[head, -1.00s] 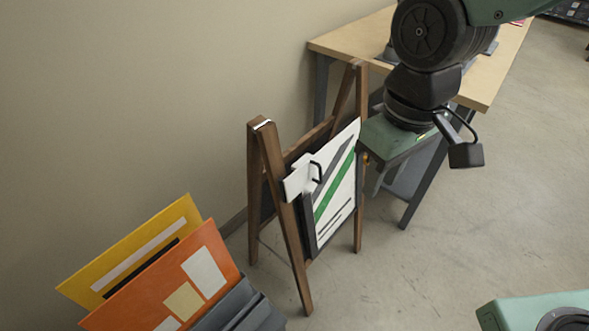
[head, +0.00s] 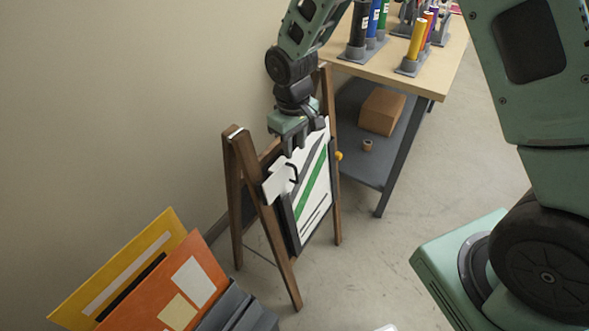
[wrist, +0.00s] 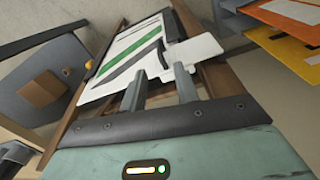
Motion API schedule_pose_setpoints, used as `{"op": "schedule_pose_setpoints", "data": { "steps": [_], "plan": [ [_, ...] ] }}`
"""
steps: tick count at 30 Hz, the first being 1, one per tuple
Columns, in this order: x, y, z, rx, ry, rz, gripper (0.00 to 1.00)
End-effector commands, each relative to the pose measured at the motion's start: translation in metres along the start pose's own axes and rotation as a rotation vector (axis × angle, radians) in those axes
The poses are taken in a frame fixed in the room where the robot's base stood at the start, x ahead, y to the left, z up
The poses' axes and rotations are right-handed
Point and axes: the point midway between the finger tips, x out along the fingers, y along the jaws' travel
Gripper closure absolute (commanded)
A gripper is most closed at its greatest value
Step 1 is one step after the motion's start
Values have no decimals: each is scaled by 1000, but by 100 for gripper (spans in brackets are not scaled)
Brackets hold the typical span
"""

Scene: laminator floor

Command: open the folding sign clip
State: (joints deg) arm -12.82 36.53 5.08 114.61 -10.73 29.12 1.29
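The folding sign (head: 238,190) is a wooden A-frame by the wall, holding a white sheet with a green stripe (head: 313,185). My gripper (head: 304,142) is above the sign's front face, close to the handle. Its two fingers (wrist: 160,78) stand apart with nothing gripped between them. I cannot tell whether they touch the handle.
A workbench (head: 420,82) with coloured rolls on top and a brown box (head: 382,110) on its lower shelf stands behind the sign. A yellow board (head: 120,262) and an orange board (head: 165,285) lean in a grey rack at the lower left. Floor right of the sign is clear.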

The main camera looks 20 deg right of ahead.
Motion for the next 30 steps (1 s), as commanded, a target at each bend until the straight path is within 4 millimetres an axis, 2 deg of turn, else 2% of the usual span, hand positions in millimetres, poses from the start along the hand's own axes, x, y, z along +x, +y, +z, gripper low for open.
{"op": "schedule_pose_setpoints", "data": {
  "steps": [3,9,15,20,27,28,30],
  "plan": [
    [26,0,1,0,-6,-1,69],
    [65,0,1,-1,-3,-1,69],
    [89,0,1,1,-2,0,69],
    [96,0,0,1,0,0,69],
    [97,0,0,1,1,0,69],
    [96,0,0,1,1,0,72],
    [96,0,0,1,1,0,92]
  ]
}}
